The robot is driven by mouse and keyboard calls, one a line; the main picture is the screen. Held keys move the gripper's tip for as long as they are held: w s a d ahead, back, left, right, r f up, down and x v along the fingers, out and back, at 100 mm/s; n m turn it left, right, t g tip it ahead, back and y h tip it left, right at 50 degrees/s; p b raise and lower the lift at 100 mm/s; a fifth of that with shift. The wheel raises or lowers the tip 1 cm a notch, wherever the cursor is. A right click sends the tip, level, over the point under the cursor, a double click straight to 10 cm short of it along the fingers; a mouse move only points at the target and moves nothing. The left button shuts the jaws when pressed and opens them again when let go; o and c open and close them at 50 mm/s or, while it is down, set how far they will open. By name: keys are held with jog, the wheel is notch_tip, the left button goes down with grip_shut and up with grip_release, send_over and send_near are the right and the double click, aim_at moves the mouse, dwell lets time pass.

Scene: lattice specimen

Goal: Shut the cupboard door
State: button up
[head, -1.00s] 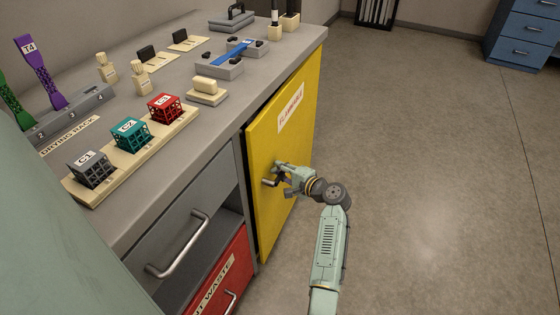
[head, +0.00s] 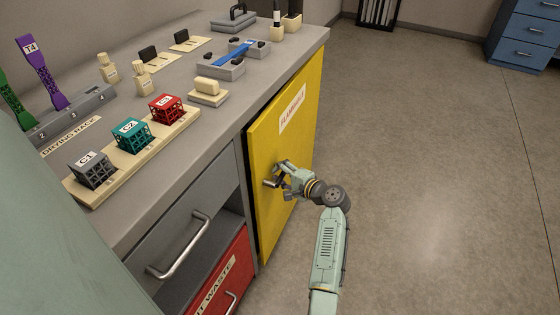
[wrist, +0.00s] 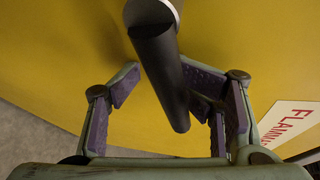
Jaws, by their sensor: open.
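The yellow cupboard door (head: 290,145) with a "FLAMMABLE" label is on the front of the bench in the head view. It stands nearly flush, with a thin dark gap along its left edge. Its surface also fills most of the wrist view (wrist: 70,50). The door's bar handle (head: 270,183) is at its lower left. My gripper (head: 281,173) is at the handle, close to the door face. In the wrist view the dark handle (wrist: 165,75) passes between the spread purple finger pads of my gripper (wrist: 165,88). The jaws look open and not clamped; contact cannot be told.
A grey drawer (head: 185,215) and a red waste bin front (head: 222,280) are left of the door. The bench top (head: 180,95) carries cubes on a tray, a drying rack and several small items. Open floor (head: 420,170) lies to the right. Blue drawers (head: 530,40) stand far back.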

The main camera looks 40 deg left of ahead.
jog(key=shift+s+a+g, duration=0.4)
jog(key=shift+s+a, duration=0.3)
jog(key=shift+s, duration=0.2)
jog(key=v, duration=0.9)
jog(key=shift+w+f+t, duration=0.15)
jog(key=shift+w+t, duration=0.15)
jog(key=shift+w, duration=0.4)
jog(key=shift+d, duration=0.15)
